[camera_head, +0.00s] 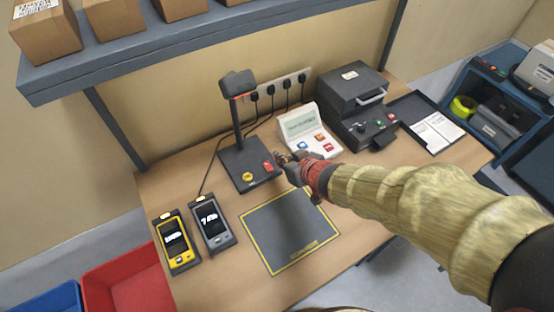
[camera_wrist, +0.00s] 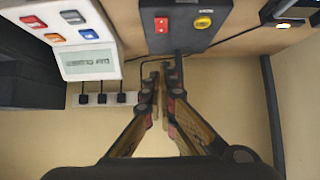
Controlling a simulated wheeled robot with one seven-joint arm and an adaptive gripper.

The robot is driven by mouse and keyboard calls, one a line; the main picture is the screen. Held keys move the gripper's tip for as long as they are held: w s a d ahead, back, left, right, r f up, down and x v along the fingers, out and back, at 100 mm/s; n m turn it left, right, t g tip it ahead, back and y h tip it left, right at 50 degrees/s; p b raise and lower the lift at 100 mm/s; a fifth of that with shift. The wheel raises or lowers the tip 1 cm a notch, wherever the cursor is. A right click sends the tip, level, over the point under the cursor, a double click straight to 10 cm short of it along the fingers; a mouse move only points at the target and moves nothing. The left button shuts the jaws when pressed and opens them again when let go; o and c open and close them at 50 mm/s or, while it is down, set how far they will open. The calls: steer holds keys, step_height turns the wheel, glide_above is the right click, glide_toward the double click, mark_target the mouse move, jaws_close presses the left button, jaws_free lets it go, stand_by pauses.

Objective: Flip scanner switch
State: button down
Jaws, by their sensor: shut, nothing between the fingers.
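The scanner (camera_head: 238,165) is a black stand with a flat base, an upright post and a scanning head on top. A red switch (camera_head: 267,166) and a yellow knob (camera_head: 248,177) sit on its base. In the wrist view the base appears upside down, with the red switch (camera_wrist: 161,25) left of the yellow knob (camera_wrist: 203,22). My gripper (camera_head: 282,158) is shut and empty, just right of the red switch in the head view. In the wrist view its fingertips (camera_wrist: 162,72) lie below the switch in the picture. I cannot tell whether they touch the base.
A white console (camera_head: 308,128) with coloured buttons stands close right of my gripper. A black machine (camera_head: 350,95) is behind it. A yellow handheld (camera_head: 175,243), a grey handheld (camera_head: 211,225) and a yellow-edged mat (camera_head: 288,230) lie in front. A shelf (camera_head: 150,52) hangs above.

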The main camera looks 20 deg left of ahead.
steer(key=b, duration=0.3)
glide_above(267, 161)
steer(key=s+d, duration=0.2)
steer(key=f, duration=0.5)
steer(key=shift+d+f, duration=0.2)
steer(key=shift+f, duration=0.1)
steer(key=shift+w+a+f+b, duration=0.15)
steer(key=shift+f+b, duration=0.3)
steer(key=shift+f, duration=0.15)
steer(key=shift+w+a+f+b, duration=0.1)
steer(key=shift+a+f+b, duration=0.05)
steer(key=shift+f+b, duration=0.4)
steer(key=shift+f, duration=0.65)
steer(key=shift+f+b, duration=0.1)
steer(key=shift+b, duration=0.2)
steer(key=shift+a+f, duration=0.1)
steer(key=shift+w+a+f, duration=0.1)
steer(key=shift+w+f, duration=0.05)
steer(key=shift+f, duration=0.1)
steer(key=shift+s+d+f+p, duration=0.1)
steer(key=shift+s+d+p, duration=0.2)
steer(key=shift+s+d, duration=0.35)
steer(key=shift+w, duration=0.1)
